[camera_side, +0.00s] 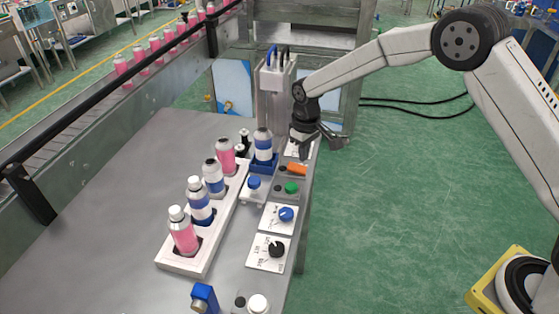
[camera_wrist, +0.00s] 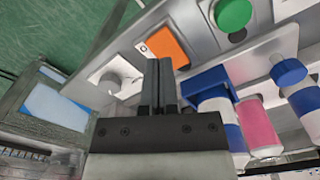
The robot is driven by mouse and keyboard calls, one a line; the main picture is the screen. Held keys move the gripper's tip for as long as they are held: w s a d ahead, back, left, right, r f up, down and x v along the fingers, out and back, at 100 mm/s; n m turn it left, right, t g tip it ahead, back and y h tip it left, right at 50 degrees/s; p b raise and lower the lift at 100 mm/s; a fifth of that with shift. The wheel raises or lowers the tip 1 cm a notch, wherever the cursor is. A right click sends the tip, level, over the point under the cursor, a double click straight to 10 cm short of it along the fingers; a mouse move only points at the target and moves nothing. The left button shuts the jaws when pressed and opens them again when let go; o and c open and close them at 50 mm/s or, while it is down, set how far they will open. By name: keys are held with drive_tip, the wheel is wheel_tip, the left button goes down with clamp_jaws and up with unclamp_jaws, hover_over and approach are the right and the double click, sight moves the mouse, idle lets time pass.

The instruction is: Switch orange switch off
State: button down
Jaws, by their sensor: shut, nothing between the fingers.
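The orange switch (camera_side: 297,170) is a rocker on the control panel along the table's right edge. In the wrist view, the orange switch (camera_wrist: 167,44) sits on a light plate with an "O" mark at its left. My gripper (camera_side: 318,142) is over the panel's far end, just behind the switch. In the wrist view, my gripper's fingers (camera_wrist: 157,68) are together and empty, with their tips close to the switch's lower edge. I cannot tell whether they touch it. The far end of the panel is partly hidden by my gripper.
A green button (camera_side: 291,188), a blue knob (camera_side: 286,214) and a black dial (camera_side: 276,250) line the panel. A white rack (camera_side: 188,265) holds several bottles. A bottle in a blue holder (camera_side: 263,167) stands left of the switch, near the crimping machine (camera_side: 275,95).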

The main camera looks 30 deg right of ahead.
sight(304, 169)
drive_tip(key=shift+r, duration=1.3)
drive_tip(key=shift+r, duration=2.5)
drive_tip(key=shift+s, duration=0.1)
drive_tip(key=s+d+f+m+t, duration=0.1)
drive_tip(key=s+d, duration=0.2)
drive_tip(key=s, duration=0.9)
drive_tip(key=s+d+f+m+t, duration=0.1)
drive_tip(key=s+d, duration=0.3)
drive_tip(key=s, duration=0.9)
drive_tip(key=shift+s+d+m+t, duration=0.15)
drive_tip(key=shift+m+t, duration=0.15)
drive_tip(key=shift+m, duration=0.2)
